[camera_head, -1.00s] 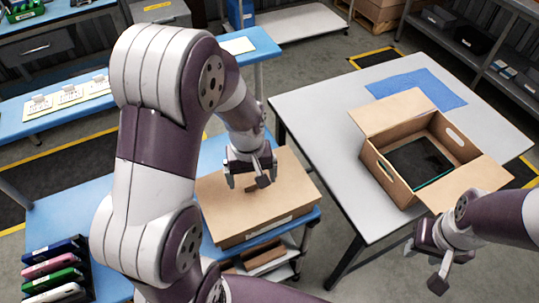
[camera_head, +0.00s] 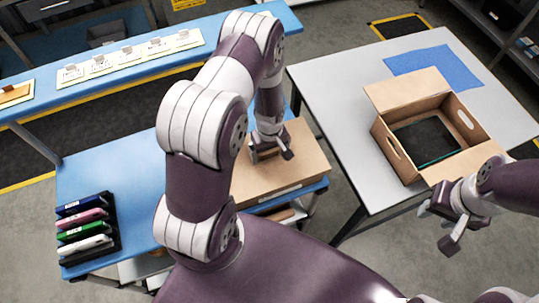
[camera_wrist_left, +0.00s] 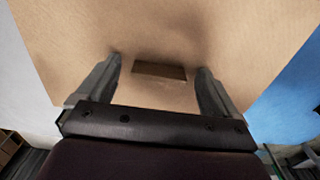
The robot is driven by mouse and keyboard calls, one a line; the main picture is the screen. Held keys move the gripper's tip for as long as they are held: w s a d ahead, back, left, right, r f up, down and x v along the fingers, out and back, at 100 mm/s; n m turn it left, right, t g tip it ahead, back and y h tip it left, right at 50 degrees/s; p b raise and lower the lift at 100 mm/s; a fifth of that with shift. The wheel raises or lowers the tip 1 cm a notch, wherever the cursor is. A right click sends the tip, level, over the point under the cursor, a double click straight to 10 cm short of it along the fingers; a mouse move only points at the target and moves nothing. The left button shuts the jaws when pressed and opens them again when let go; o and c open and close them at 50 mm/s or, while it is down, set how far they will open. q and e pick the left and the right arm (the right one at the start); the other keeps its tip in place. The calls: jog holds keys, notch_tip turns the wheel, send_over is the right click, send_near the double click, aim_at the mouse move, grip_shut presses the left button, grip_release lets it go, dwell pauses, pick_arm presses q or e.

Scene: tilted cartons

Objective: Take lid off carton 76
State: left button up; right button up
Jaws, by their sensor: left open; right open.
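A closed brown carton (camera_head: 290,181) with a flat lid sits on the blue cart top. A pale label strip is on its near side, but its number is too small to read. My left gripper (camera_head: 270,154) is open, low over the lid. In the left wrist view the lid (camera_wrist_left: 160,35) fills the upper part, and a dark rectangular slot or grip (camera_wrist_left: 158,71) lies between the spread fingers, which hold nothing. I cannot tell whether the fingertips touch the lid. My right gripper (camera_head: 438,226) is open and empty beside the grey table's near right edge.
An open carton (camera_head: 398,160) with flaps out and a dark item inside stands on the grey table (camera_head: 330,85) near a blue mat (camera_head: 432,66). A rack of coloured cases (camera_head: 88,232) is on the cart's left. The cart's middle left is clear.

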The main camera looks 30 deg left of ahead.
pick_arm(q)
jog(key=c, duration=1.2)
jog(key=shift+o, duration=0.2)
